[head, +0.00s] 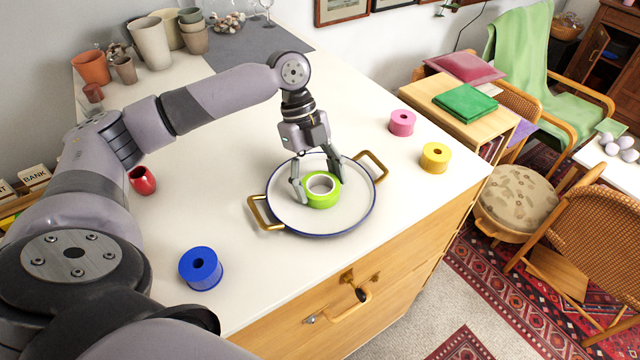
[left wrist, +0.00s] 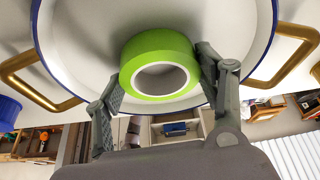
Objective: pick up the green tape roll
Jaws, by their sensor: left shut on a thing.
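The green tape roll (head: 322,201) has a white core and is in or just above a round white tray (head: 350,213) with a blue rim and two gold handles. I cannot tell whether it touches the tray floor. My left gripper (head: 317,186) reaches down from above and is shut on the roll, one finger on each side. In the left wrist view the roll (left wrist: 184,47) is between the two fingers (left wrist: 160,80), with the tray (left wrist: 80,40) behind it. My right gripper is not in view.
A blue roll (head: 201,268), a pink roll (head: 402,123) and a yellow roll (head: 435,158) stand on the white countertop (head: 230,140). A red cup (head: 143,180) lies at the left. Several pots (head: 152,43) stand at the back left. The counter's front edge is close to the tray.

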